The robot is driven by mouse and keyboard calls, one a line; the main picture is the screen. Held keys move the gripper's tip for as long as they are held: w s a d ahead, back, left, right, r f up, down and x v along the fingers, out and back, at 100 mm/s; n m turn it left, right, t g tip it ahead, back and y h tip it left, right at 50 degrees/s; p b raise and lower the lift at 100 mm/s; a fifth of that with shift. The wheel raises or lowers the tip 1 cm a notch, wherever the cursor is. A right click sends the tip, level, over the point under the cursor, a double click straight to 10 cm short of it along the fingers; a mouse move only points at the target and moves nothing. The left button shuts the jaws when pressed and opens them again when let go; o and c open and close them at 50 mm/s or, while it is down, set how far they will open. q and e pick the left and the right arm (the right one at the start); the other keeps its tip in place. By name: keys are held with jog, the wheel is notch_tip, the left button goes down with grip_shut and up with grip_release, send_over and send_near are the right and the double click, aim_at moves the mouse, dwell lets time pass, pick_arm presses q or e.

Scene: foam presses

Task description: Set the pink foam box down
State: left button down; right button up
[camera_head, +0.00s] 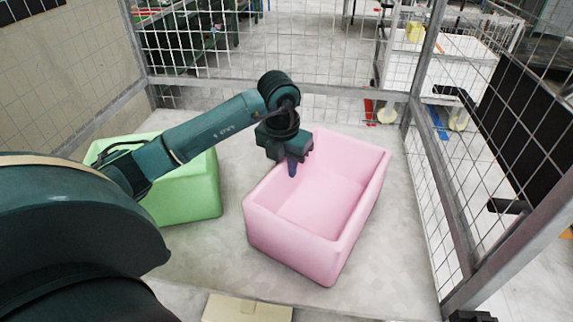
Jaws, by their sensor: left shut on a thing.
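The pink foam box (290,239) is an open-topped box with thick walls, right of the middle. It sits at an angle, over or on the pale grey surface; I cannot tell whether its base touches. My left gripper (291,168) comes down on the box's far left wall and is shut on it. The fingertips partly hide that wall. My right gripper is not in view.
A green foam box (196,187) stands to the left, partly behind my left arm. Wire mesh fencing with grey posts (407,118) closes off the back and right. Bare grey surface (395,250) lies right of the pink box. A beige block (246,309) is at the bottom edge.

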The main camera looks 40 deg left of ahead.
pick_arm(q)
jog(key=shift+f, duration=0.35)
jog(key=c, duration=1.4)
grip_release()
jog(key=r, duration=0.4)
jog(key=s+r, duration=0.1)
jog(key=r, duration=0.7)
jog(key=shift+s+r, duration=0.15)
jog(key=shift+s, duration=0.2)
